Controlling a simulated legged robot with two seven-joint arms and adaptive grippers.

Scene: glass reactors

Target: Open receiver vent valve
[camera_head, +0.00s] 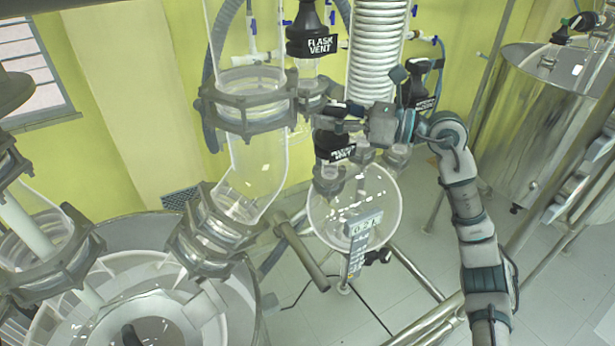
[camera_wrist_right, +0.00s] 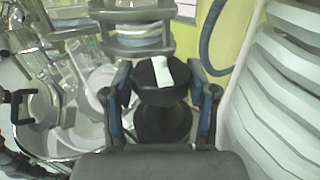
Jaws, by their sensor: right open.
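The receiver vent valve is a black knob (camera_head: 334,147) with a small white label, too small to read surely, above the round glass receiver flask (camera_head: 325,208). My right gripper (camera_head: 338,113) reaches in from the right, just over the top of this knob in the head view. In the right wrist view a black knob (camera_wrist_right: 162,105) with a white label patch stands between the two open fingers of my right gripper (camera_wrist_right: 161,92). The fingers flank the knob on both sides; whether they touch it I cannot tell. My left gripper is not in view.
Another black knob (camera_head: 313,38) marked FLASK VENT stands above, and a third labelled black knob (camera_head: 419,92) stands to the right, behind my wrist. A coiled glass condenser (camera_head: 377,50) rises behind my gripper. A large glass vessel (camera_head: 228,300) fills the lower left. A steel tank (camera_head: 530,110) stands at right.

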